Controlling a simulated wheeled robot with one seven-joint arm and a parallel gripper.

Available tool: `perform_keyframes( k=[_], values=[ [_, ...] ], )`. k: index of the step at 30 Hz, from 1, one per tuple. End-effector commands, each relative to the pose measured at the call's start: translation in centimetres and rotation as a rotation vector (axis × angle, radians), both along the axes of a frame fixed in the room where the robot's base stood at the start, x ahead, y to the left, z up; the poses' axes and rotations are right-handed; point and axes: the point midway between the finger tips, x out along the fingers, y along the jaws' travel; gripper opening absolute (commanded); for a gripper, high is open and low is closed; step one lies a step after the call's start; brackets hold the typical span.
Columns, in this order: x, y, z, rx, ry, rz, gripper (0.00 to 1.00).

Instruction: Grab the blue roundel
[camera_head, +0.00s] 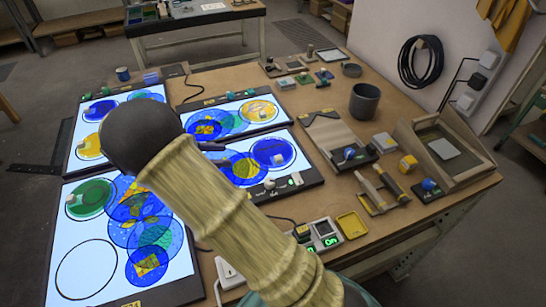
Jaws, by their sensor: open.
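One solid blue roundel (268,146) with a small pale block on it lies on the lit panel at the middle right (308,172). Another blue roundel (100,109), also with a small pale block, lies on the upper left lit panel (70,137). I cannot tell which one the task names. My arm crosses the picture from the bottom right up to its dark rounded joint at the upper left, covering parts of the panels.
Yellow roundels lie on the upper middle (262,106) and upper left panels (84,149); a green roundel (90,197) lies lower left. Overlapping blue glass discs (153,231) lie beside it. A dark cup (364,102), tools and a wooden rack (462,170) crowd the table's right.

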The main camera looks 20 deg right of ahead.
Motion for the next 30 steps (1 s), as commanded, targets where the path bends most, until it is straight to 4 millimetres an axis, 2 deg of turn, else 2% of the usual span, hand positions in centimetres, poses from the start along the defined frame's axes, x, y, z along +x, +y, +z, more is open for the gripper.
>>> perform_keyframes(
  k=[8, 11, 30],
  values=[
    [0.0, -0.2, 0.0, 0.004, -0.001, -0.003, 0.45],
    [-0.1, -0.9, -0.2, 0.004, 0.0, -0.004, 0.45],
    [-0.2, -10.7, -4.3, 0.005, -0.001, -0.006, 0.45]
  ],
)
